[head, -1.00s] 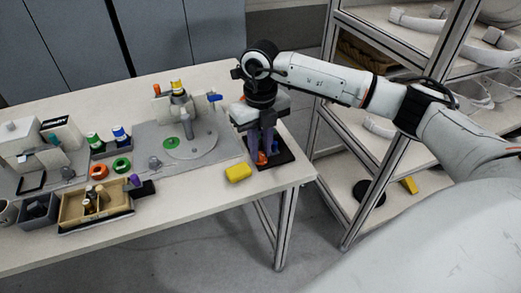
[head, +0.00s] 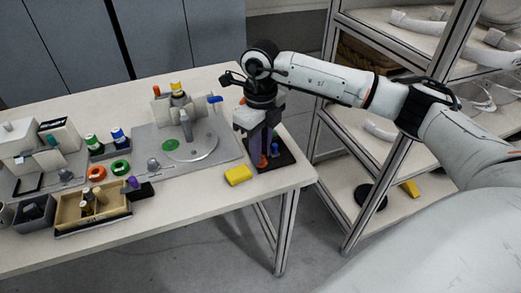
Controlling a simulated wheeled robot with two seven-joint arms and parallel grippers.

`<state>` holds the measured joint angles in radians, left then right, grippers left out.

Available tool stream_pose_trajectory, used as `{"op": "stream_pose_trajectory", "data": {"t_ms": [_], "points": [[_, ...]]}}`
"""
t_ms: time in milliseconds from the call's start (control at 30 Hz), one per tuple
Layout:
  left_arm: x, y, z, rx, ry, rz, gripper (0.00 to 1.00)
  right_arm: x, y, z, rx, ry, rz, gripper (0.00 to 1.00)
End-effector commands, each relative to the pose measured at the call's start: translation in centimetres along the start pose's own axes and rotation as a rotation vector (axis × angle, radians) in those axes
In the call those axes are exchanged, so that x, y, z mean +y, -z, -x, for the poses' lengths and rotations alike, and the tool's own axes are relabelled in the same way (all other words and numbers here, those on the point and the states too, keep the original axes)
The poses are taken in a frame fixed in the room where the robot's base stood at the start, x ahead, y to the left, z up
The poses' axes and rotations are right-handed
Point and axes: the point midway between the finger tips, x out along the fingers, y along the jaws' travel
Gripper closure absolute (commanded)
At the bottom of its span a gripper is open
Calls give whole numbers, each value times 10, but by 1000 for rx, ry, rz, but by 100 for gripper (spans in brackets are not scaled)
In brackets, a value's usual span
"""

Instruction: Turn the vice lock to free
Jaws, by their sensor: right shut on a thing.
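My right gripper (head: 264,152) points down over a small black base (head: 286,157) at the table's right end. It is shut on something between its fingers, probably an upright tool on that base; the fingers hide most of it. An orange piece (head: 262,161) and a blue piece (head: 275,149) show low beside the fingers. A grey fixture (head: 163,107) with a blue lever (head: 215,99) stands left of the gripper, apart from it. I cannot tell for sure which part is the vice lock. My left gripper is not in view.
A yellow block (head: 238,175) lies just left of the black base. A wooden tray (head: 70,207) and coloured spools (head: 120,167) are at left. A metal shelf rack (head: 350,185) stands right of the table.

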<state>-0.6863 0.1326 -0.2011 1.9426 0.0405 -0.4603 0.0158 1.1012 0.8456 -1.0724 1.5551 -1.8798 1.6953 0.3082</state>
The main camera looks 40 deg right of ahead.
Motion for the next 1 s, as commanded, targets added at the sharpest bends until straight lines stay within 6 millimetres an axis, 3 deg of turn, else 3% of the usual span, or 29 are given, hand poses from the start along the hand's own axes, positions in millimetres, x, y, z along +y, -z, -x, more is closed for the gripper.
{"op": "stream_pose_trajectory", "data": {"t_ms": [200, 233, 333, 667, 767, 1000], "points": [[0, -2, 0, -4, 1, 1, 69, 0, 0, 1, -2, 1, 1, 100], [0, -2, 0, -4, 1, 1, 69, 0, 0, 1, -2, 1, 1, 76], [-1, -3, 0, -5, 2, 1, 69, 0, 0, 1, -2, 1, 0, 62], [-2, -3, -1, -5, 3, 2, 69, 0, 0, 4, -1, 1, -1, 62], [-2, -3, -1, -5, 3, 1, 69, 0, -1, 14, -3, 0, -1, 62], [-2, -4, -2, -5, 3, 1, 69, 0, -2, 62, -6, 2, -1, 62]]}}
